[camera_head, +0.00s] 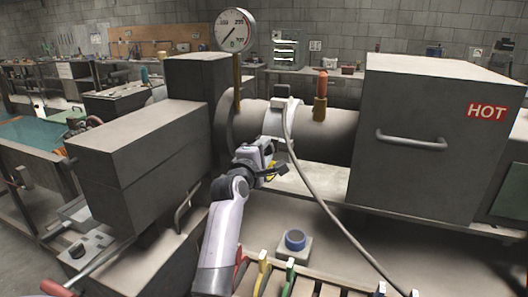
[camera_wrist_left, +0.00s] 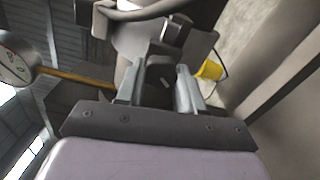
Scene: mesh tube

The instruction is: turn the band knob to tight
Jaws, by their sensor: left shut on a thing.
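The band (camera_head: 272,118) is a pale ring around the grey tube (camera_head: 333,130), with a small box on top and a cable running off it. In the left wrist view the band (camera_wrist_left: 135,35) curves across the top. A dark knob (camera_wrist_left: 158,78) sits between my left fingers. My left gripper (camera_head: 275,166) is at the near side of the band, shut on this knob; its fingers (camera_wrist_left: 160,88) flank it in the wrist view. A yellow piece (camera_wrist_left: 210,69) shows just right of the fingers. The knob's setting cannot be read. My right gripper is out of view.
A dial gauge (camera_head: 235,30) stands on the tube left of the band, an orange-handled valve (camera_head: 321,95) to its right. A grey cabinet marked HOT (camera_head: 425,150) stands right. The cable (camera_head: 325,203) hangs across the front. A blue knob (camera_head: 295,239) sits below.

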